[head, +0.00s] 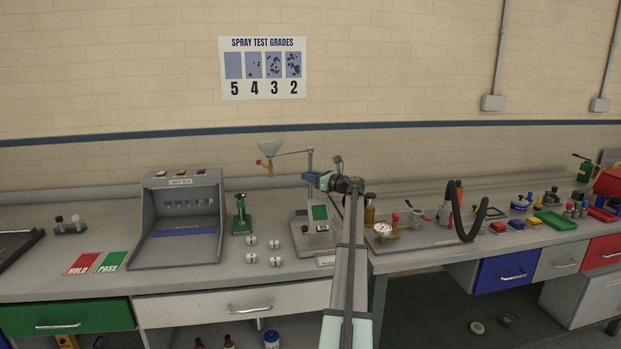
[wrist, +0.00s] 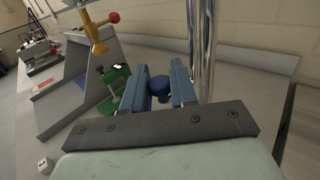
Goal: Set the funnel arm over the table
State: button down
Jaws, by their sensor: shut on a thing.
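The funnel (head: 269,147) is pale, with a yellow nozzle and a red ball handle. It hangs on a thin arm (head: 293,153) that reaches left from an upright post (head: 310,160). It is left of the tester's table, which carries a green panel (head: 319,212), not above it. In the wrist view the yellow nozzle (wrist: 96,40) shows at upper left, and the chrome post (wrist: 203,45) stands just right of the fingers. My gripper (head: 311,178) is at the post; in the wrist view its blue fingers (wrist: 160,82) are shut on a dark blue knob (wrist: 159,87).
A grey light box (head: 180,225) and a green-based device (head: 241,218) stand to the left. Several small white cubes (head: 251,241) lie in front. The wall is close behind.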

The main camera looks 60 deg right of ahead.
jog(key=shift+s+d+y, duration=0.1)
jog(key=shift+y, duration=0.2)
jog(key=shift+s+d+n+g+y, duration=0.5)
jog(key=shift+d+n+g+y, duration=0.35)
jog(key=shift+n+y, duration=1)
jog(key=shift+s+d+n+g+y, duration=0.45)
jog(key=shift+d+n+g+y, duration=0.6)
jog(key=shift+y, duration=1.45)
jog(key=shift+s+d+n+g+y, duration=0.5)
jog(key=shift+d+n+g+y, duration=0.1)
jog(key=shift+n+y, duration=1.4)
jog(key=shift+y, duration=0.25)
jog(key=c, duration=1.3)
grip_release()
jog(key=shift+o, duration=0.2)
jog(key=shift+s, duration=0.1)
jog(key=v, duration=0.7)
jog(key=shift+d, duration=0.15)
